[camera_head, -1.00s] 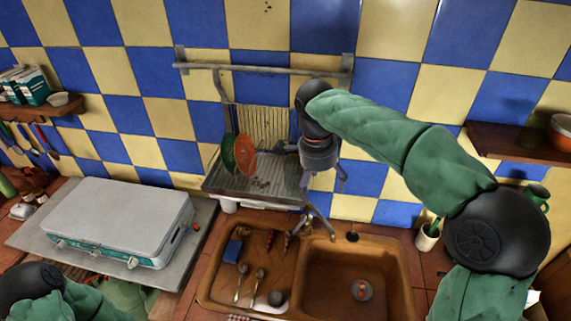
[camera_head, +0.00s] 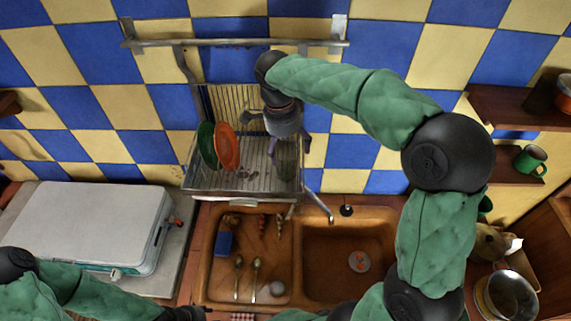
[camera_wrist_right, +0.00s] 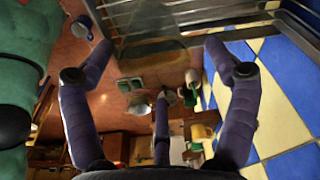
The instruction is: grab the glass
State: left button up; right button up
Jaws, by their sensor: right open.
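A clear glass (camera_head: 287,168) seems to stand at the right end of the metal dish rack (camera_head: 200,187), faint and partly hidden by my right gripper. My right gripper (camera_head: 290,148) is open and points down over that end of the rack. In the right wrist view, a see-through shape (camera_wrist_right: 152,58), likely the glass, shows between the spread fingers of the gripper (camera_wrist_right: 148,38). I cannot tell whether they touch it. A dark part of my left gripper (camera_head: 185,313) shows at the bottom edge; its fingers are not clear.
A green plate (camera_head: 206,145) and an orange plate (camera_head: 227,148) stand in the rack, left of the gripper. A wall rail (camera_head: 190,43) runs above it. The tap (camera_head: 318,203) and brown double sink (camera_head: 297,265) lie in front. A white-lidded stove (camera_head: 95,222) is at left.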

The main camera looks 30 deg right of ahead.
jog(key=shift+s+f+p, duration=0.1)
jog(key=shift+f+p, duration=0.4)
jog(key=shift+f, duration=2.25)
jog(key=c, duration=1.3)
